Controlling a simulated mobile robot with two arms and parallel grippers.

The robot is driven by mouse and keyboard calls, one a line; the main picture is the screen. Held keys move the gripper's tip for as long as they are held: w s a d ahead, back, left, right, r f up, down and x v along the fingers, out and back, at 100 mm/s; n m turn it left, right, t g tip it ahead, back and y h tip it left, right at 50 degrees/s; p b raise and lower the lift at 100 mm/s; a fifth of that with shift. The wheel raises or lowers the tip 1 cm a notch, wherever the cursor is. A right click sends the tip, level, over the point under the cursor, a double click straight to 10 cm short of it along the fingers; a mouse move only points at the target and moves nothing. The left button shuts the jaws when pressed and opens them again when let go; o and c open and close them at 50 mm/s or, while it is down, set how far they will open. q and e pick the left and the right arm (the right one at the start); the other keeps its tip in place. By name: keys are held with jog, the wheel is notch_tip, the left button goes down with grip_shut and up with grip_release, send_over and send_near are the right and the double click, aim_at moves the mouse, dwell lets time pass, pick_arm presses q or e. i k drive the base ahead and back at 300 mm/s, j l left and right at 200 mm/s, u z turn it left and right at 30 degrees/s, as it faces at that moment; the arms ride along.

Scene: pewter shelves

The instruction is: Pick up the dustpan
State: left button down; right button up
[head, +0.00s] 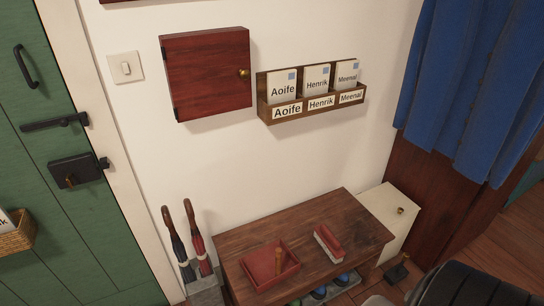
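The dustpan (258,269) is a shallow red pan with a tan wooden handle that stands up at its front right. It lies on top of the dark wooden bench (314,223), near the bench's left front. A small red brush (329,240) with pale bristles lies on the same bench to the right of the dustpan, apart from it. Neither of my grippers can be made out in the head view, and nothing is touching the dustpan.
Two umbrellas (177,246) stand in a grey holder left of the bench. A pale cabinet (398,218) stands at its right. Shoes (341,279) sit under it. A dark rounded shape (478,288) fills the lower right corner. A wall cabinet (208,75) and letter rack (312,105) hang above.

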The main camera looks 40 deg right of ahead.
aim_at(267, 267)
jog(key=z, duration=1.2)
